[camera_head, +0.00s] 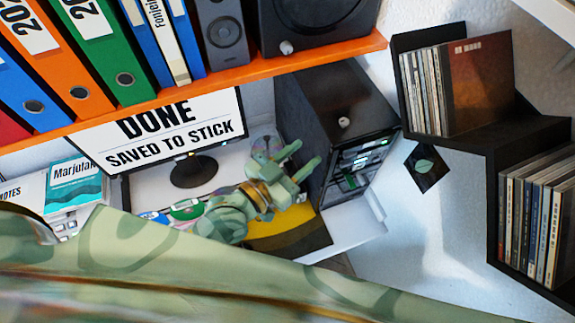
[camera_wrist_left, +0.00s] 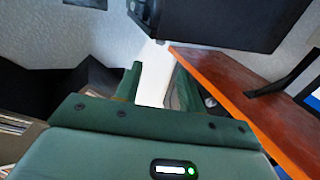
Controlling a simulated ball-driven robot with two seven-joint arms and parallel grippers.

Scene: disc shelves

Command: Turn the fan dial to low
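I cannot tell for sure which part is the fan dial. In the head view a small pale knob (camera_head: 286,47) shows at the lower edge of a black box (camera_head: 265,22) with a round front, on the orange shelf. Another small pale knob (camera_head: 345,122) shows against the black tower (camera_head: 315,95) below the shelf. My left gripper (camera_head: 308,152) is in front of the tower, fingers apart and empty, below and apart from both knobs. My right gripper is out of view.
The orange shelf (camera_head: 225,70) carries several binders and runs above my left gripper; it also shows in the left wrist view (camera_wrist_left: 250,110). A monitor (camera_head: 165,135) stands left of the gripper. Black shelves (camera_head: 535,135) with disc cases are at the right.

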